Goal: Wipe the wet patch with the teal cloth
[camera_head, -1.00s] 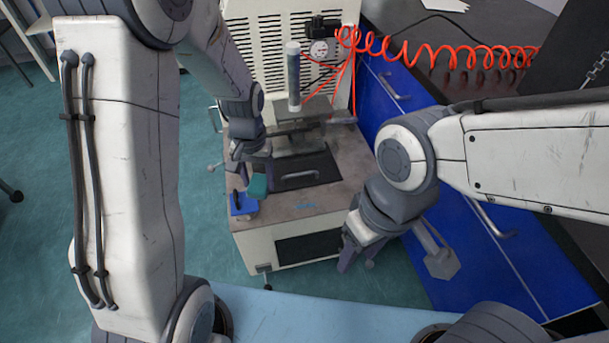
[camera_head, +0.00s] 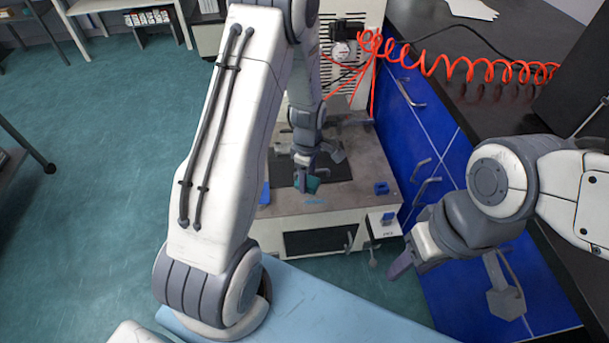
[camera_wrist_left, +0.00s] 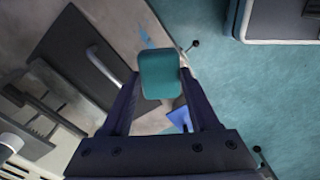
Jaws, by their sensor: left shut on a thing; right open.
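My left gripper (camera_head: 306,180) is shut on the teal cloth (camera_head: 313,185). It holds the cloth over the front part of the machine's top, just behind a small bright blue patch (camera_head: 315,202), which looks like the wet patch. In the left wrist view the teal cloth (camera_wrist_left: 160,75) sits between the fingertips and the blue patch (camera_wrist_left: 149,38) shows just beyond it. I cannot tell whether the cloth touches the surface. My right gripper (camera_head: 402,262) is open and empty, away to the right of the machine's front.
The machine top (camera_head: 355,205) has a dark plate (camera_head: 335,167) with a handle. A blue tray (camera_head: 265,194) is partly hidden behind my left arm.

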